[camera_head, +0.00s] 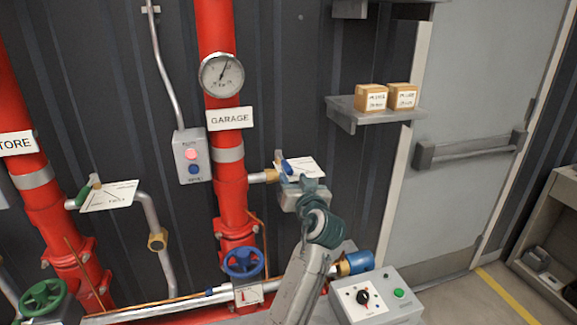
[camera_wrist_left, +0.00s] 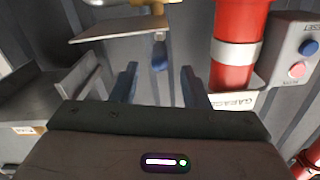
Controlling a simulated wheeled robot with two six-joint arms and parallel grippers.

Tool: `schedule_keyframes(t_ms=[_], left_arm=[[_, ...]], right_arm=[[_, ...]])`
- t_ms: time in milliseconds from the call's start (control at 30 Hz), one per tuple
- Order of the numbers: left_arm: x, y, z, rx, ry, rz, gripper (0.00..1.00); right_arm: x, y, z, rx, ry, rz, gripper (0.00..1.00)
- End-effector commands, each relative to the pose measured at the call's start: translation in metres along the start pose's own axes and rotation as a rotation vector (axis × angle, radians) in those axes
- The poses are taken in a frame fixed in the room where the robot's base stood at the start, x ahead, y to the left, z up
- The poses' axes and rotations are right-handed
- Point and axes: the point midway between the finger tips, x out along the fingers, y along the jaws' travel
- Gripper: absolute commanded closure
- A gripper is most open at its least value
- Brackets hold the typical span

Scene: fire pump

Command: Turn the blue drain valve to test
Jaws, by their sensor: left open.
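The blue drain valve lever (camera_head: 288,166) sits on a brass fitting at the end of a short pipe from the red GARAGE riser (camera_head: 231,190). A white card (camera_head: 305,167) is beside it. In the left wrist view the lever (camera_wrist_left: 160,56) hangs from the brass body, with the card (camera_wrist_left: 120,28) beside it. My left gripper (camera_wrist_left: 159,72) is open, its two fingers on either side of the lever's line, with the lever just beyond or between the tips; contact cannot be told. In the head view the gripper (camera_head: 299,182) partly covers the valve. My right gripper is not in view.
A gauge (camera_head: 222,75) and a grey button box (camera_head: 191,156) are near the riser. A blue handwheel (camera_head: 243,262) is below. A control box (camera_head: 375,297) stands lower right. A shelf (camera_head: 375,112) with two small boxes is at upper right, by the door (camera_head: 470,120).

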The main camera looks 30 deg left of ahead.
Motion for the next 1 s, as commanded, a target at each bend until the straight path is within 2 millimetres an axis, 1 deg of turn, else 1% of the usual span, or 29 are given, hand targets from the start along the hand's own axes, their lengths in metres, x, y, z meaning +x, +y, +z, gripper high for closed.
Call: schedule_keyframes(t_ms=[33, 100, 200, 300, 467, 700, 767, 900, 933, 1000], left_arm=[[0.011, -0.002, -0.005, 0.006, 0.002, -0.003, 0.59], [0.023, -0.001, -0.005, 0.005, 0.002, -0.002, 0.59], [0.038, -0.001, -0.004, 0.004, 0.001, -0.001, 0.59], [0.048, -0.001, -0.002, 0.003, 0.000, -0.001, 0.59], [0.056, 0.000, 0.000, -0.001, -0.001, 0.000, 0.59], [0.056, 0.000, 0.000, -0.001, -0.001, 0.000, 0.59], [0.056, 0.000, 0.000, -0.001, -0.001, 0.000, 0.68], [0.056, 0.000, 0.000, -0.001, -0.001, 0.000, 0.96], [0.056, 0.000, 0.000, -0.001, -0.001, 0.000, 1.00], [0.056, 0.000, 0.000, -0.001, -0.001, 0.000, 1.00]], right_arm=[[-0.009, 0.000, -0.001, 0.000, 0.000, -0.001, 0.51], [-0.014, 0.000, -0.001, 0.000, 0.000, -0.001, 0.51], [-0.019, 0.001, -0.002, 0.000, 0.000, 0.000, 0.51], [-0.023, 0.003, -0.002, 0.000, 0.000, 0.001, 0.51], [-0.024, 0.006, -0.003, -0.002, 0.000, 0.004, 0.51], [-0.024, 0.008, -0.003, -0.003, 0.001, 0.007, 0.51], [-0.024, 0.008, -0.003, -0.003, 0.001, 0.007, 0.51], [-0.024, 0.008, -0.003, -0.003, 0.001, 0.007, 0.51], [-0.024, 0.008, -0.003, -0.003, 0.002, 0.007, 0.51], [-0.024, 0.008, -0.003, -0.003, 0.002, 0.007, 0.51]])
